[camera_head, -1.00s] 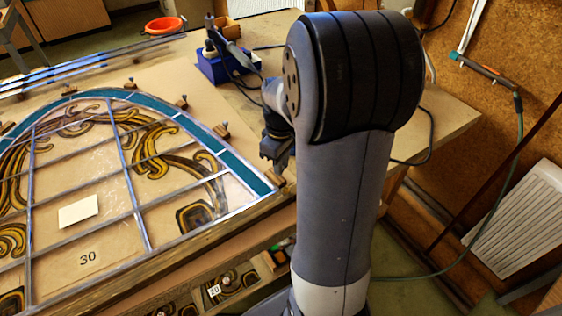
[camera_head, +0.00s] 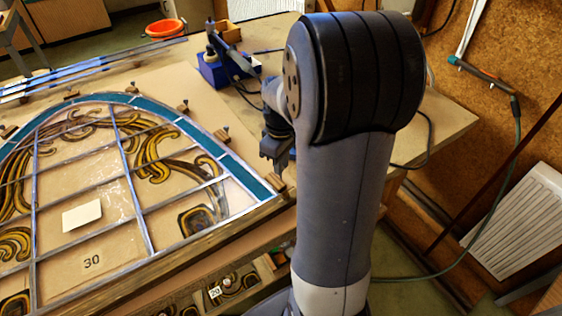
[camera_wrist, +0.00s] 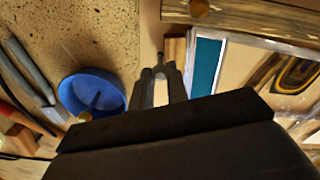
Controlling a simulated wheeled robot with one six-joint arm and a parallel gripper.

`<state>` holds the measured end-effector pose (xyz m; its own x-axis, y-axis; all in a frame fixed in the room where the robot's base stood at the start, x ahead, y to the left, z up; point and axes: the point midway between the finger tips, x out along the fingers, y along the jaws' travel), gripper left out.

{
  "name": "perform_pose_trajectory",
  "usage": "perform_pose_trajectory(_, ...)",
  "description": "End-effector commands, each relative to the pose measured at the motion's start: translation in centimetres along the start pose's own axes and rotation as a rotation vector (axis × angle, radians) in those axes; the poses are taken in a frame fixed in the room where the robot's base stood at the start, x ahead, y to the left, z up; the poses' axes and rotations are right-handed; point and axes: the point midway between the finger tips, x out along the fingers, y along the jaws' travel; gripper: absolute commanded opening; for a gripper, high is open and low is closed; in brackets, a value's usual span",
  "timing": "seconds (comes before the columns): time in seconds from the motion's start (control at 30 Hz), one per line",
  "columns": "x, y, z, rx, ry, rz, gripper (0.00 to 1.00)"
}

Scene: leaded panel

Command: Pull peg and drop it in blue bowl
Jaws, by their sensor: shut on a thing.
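In the wrist view my gripper (camera_wrist: 161,82) is shut on a small grey peg (camera_wrist: 160,63), whose top shows between the fingertips. A wooden block (camera_wrist: 174,50) sits just beyond it, beside the panel's teal border; whether the peg is still in wood I cannot tell. The blue bowl (camera_wrist: 80,84) lies left of my fingers, with a dark thin shape inside it. In the head view my gripper (camera_head: 275,172) points down at the panel's right corner, just above a wooden block (camera_head: 276,184). The bowl is mostly or wholly hidden there by my arm.
The leaded panel (camera_head: 100,215) fills the left of the bench, with several pegged wooden blocks (camera_head: 221,134) along its edge. A blue soldering station (camera_head: 222,70) and an orange bowl (camera_head: 166,29) stand behind. Tools (camera_wrist: 28,68) lie left of the blue bowl.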

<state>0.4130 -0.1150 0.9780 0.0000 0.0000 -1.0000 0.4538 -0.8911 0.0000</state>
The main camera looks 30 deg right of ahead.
Motion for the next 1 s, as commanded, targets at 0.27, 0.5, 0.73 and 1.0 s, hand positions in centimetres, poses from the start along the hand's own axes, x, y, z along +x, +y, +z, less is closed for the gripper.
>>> perform_pose_trajectory(0.27, -1.0, 0.0, 0.0, 0.000, 0.000, 0.000, 0.00)
perform_pose_trajectory(0.5, -1.6, 0.0, 0.0, 0.000, 0.000, 0.000, 0.00)
perform_pose_trajectory(0.73, -1.5, 0.0, 0.0, 0.000, 0.000, 0.000, 0.00)
perform_pose_trajectory(1.0, -2.5, 0.0, 0.0, 0.000, 0.000, 0.000, 0.00)
